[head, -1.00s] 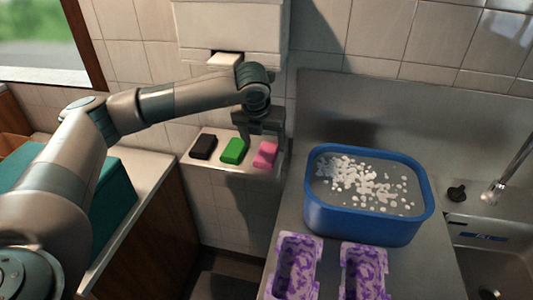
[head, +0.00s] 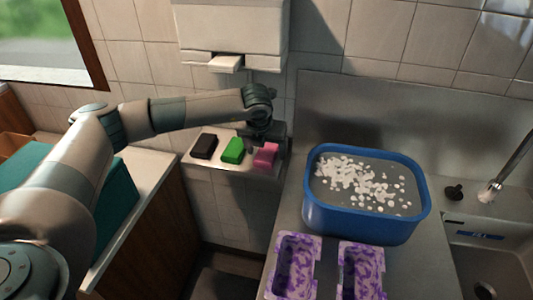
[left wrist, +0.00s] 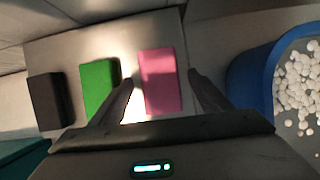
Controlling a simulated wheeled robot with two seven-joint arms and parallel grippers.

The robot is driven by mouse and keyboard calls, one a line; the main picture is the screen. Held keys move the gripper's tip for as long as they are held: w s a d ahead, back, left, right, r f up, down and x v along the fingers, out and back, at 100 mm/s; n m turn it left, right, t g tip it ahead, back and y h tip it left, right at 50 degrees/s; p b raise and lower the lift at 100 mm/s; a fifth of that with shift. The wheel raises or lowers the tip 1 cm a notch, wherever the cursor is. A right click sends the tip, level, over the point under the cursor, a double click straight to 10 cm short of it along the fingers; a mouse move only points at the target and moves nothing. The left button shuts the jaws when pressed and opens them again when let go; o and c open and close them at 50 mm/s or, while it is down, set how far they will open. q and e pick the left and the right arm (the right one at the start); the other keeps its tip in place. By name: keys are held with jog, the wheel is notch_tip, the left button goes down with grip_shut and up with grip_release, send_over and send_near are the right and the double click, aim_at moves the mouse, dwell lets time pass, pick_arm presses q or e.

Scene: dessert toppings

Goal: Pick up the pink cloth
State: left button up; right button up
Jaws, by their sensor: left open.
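The pink cloth (head: 266,155) is a small folded block at the right end of a small shelf (head: 222,170) on the tiled wall. My left gripper (head: 262,150) is right at it, pointing down. In the left wrist view the pink cloth (left wrist: 160,82) lies between the two open fingers (left wrist: 163,90), one on each side. Whether the fingers touch it I cannot tell. A green block (head: 233,150) and a black block (head: 204,146) lie to its left on the same shelf. My right gripper is not in view.
A blue tub (head: 362,222) with white bits in it stands on the steel counter to the right. Two purple-patterned trays (head: 298,262) (head: 360,268) lie before it. A paper dispenser (head: 235,30) hangs above the shelf. A tap (head: 510,168) is at far right.

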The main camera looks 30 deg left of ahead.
pick_arm(q)
jog(key=shift+f+b, duration=0.2)
jog(key=shift+b, duration=0.2)
dwell(0.8)
jog(key=c, duration=1.1)
